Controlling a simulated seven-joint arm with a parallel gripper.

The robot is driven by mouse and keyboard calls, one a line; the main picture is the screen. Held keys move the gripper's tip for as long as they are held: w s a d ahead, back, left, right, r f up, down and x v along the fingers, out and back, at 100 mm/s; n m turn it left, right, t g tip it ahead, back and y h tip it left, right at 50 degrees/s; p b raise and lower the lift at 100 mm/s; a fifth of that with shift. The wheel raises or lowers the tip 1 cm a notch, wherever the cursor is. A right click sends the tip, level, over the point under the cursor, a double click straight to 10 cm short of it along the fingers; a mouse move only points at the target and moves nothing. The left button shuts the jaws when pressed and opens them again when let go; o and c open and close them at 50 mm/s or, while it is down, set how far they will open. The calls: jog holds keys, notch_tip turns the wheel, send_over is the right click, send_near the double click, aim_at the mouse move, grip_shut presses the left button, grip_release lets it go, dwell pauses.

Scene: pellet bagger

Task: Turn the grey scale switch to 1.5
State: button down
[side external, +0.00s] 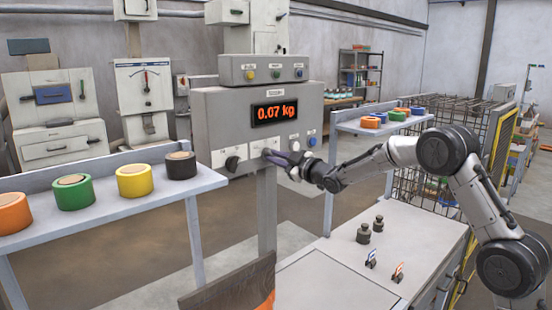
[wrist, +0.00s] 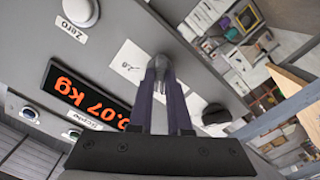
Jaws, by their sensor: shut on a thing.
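The scale panel (side external: 212,108) is a grey box with a red display (side external: 275,112) reading 0.07 kg. The display also shows, tilted, in the wrist view (wrist: 88,97). My gripper (side external: 270,155) reaches the lower front of the panel from the right. In the wrist view my gripper (wrist: 160,72) has its two purple-grey fingers closed around the small grey scale switch (wrist: 161,61). The switch sits on a white scale plate (wrist: 122,60), where a mark that looks like 2.0 shows beside it. The fingers hide most of the switch, so I cannot tell its setting.
A black knob (side external: 232,163) is left of the switch on the panel. A shelf with tape rolls (side external: 138,180) stands at left. Weights (side external: 363,233) stand on the bench below my arm.

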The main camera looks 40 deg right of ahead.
jog(key=m, duration=0.6)
jog(key=shift+m, duration=0.4)
dwell(0.4)
jog(key=c, duration=0.9)
grip_release()
jog(key=shift+o, duration=0.2)
jog(key=shift+s, duration=0.1)
jog(key=s, duration=1.3)
jog(key=shift+s, duration=0.35)
